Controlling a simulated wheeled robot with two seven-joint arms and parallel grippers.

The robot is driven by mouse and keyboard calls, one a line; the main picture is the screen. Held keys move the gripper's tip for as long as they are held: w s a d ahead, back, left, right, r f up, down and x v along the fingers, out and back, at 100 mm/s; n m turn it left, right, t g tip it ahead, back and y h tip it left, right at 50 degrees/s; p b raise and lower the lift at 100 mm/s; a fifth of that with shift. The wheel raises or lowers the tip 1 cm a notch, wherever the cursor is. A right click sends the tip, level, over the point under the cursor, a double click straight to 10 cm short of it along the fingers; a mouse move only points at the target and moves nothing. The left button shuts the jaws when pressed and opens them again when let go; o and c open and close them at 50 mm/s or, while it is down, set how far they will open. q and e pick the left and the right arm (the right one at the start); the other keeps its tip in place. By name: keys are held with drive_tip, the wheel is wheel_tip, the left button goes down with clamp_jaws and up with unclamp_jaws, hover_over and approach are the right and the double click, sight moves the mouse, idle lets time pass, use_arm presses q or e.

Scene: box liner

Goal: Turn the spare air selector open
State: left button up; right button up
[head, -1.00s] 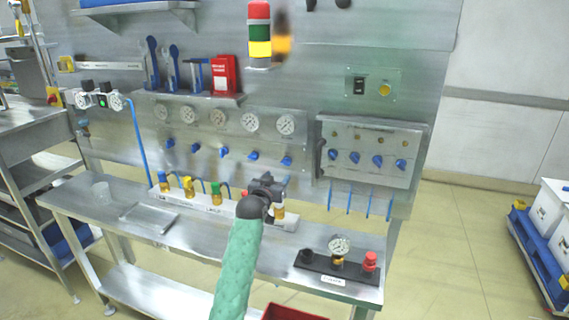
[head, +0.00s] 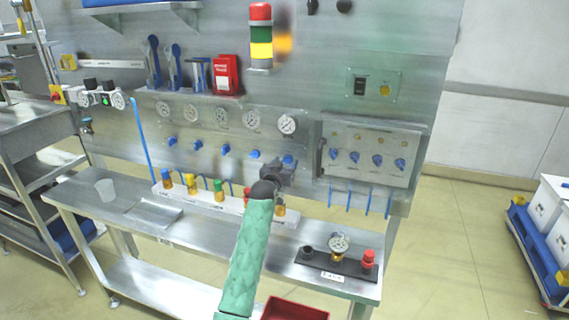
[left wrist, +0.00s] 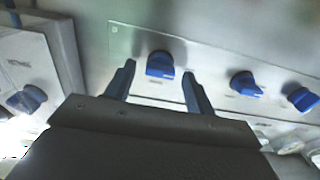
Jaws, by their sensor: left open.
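A row of blue selector knobs runs along the back panel under the gauges. The rightmost knob (head: 289,160) in the head view sits just past my left gripper (head: 282,168). In the left wrist view one blue knob (left wrist: 160,65) lies between the tips of my open left gripper (left wrist: 160,72), one finger on each side. Whether the fingers touch it cannot be told. The selector labels are too small to read, so I cannot tell which is the spare air one. My right gripper is not in view.
A box with more blue knobs (head: 378,160) stands right of the gripper. Below are a white block with coloured fittings (head: 220,206) and a black base with a gauge (head: 338,262). A red bin (head: 295,309) is at the front.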

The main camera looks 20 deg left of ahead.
use_arm(q)
drive_tip(key=c, duration=1)
drive_tip(key=shift+o, duration=0.2)
